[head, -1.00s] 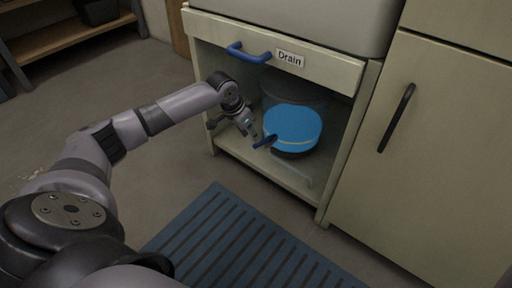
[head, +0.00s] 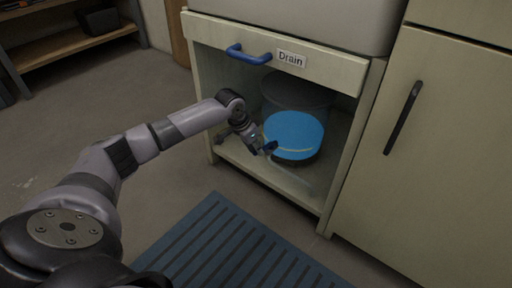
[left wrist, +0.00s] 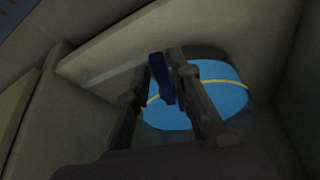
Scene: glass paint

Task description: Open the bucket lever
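The small dark-blue lever (head: 270,147) sticks out at the bucket's front left. My left gripper (head: 262,146) reaches into the cabinet opening and is at the lever. In the left wrist view the lever (left wrist: 161,78) lies between the two fingertips, with little gap on either side. I cannot tell whether the fingers press on it. My right gripper is not in view.
The cabinet's front panel (head: 325,72) with a blue handle (head: 248,55) runs above the opening. A closed cabinet door with a black handle (head: 403,118) is at the right. A blue striped mat (head: 225,250) lies on the floor.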

